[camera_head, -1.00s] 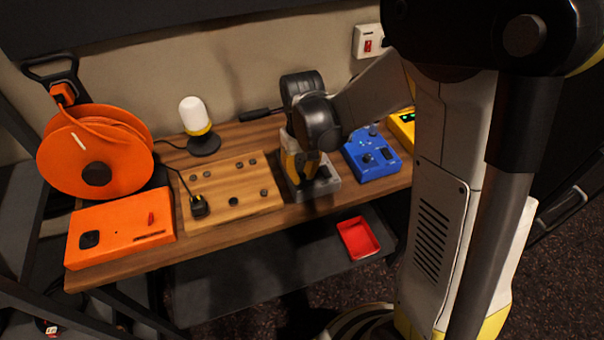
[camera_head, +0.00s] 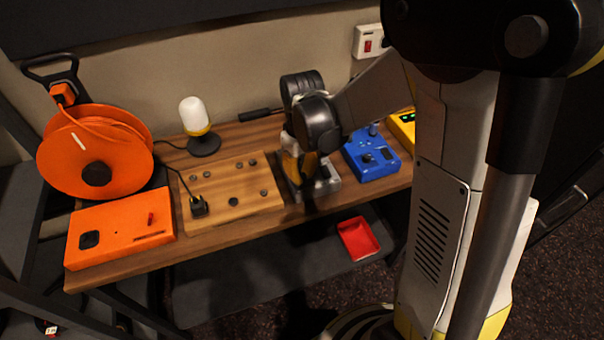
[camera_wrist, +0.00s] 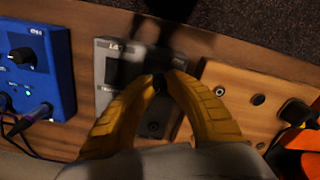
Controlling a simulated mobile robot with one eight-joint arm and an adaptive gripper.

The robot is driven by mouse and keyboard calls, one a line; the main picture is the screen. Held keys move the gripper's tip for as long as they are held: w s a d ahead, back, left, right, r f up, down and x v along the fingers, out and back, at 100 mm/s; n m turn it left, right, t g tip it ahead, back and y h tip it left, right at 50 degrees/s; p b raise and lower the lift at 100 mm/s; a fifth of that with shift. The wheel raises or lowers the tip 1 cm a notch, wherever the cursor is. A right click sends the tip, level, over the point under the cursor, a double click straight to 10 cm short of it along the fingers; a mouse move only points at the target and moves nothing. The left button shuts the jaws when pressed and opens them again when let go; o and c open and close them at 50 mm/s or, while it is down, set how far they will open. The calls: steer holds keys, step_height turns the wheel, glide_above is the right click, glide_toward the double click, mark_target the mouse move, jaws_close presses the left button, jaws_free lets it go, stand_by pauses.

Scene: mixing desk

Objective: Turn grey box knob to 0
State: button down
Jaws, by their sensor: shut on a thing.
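The grey box (camera_head: 331,186) stands on the wooden desk between the wooden board and the blue box, mostly covered by my arm. My gripper (camera_head: 307,180) is over it, pointing down. In the wrist view, the yellow fingers of my gripper (camera_wrist: 160,82) come together over the grey box (camera_wrist: 103,72) and are shut on a dark knob. The knob is mostly hidden between the fingertips, and its pointer and scale cannot be read. A small dark round part shows on the box below the fingertips.
The blue box (camera_head: 371,155), with its own knob, stands close on the right. The wooden board (camera_head: 235,200) with several dark fittings lies on the left, beside the orange box (camera_head: 120,228). A lamp (camera_head: 196,118) and orange reel (camera_head: 75,150) stand behind.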

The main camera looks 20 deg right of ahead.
mark_target(302, 175)
steer(key=c, duration=1.3)
jaws_free()
step_height(302, 175, up, 12)
steer(key=s+r+m+t, duration=0.3)
steer(key=s+t, duration=0.4)
steer(key=s, duration=0.5)
steer(key=shift+s+m, duration=0.4)
steer(key=shift+m, duration=0.4)
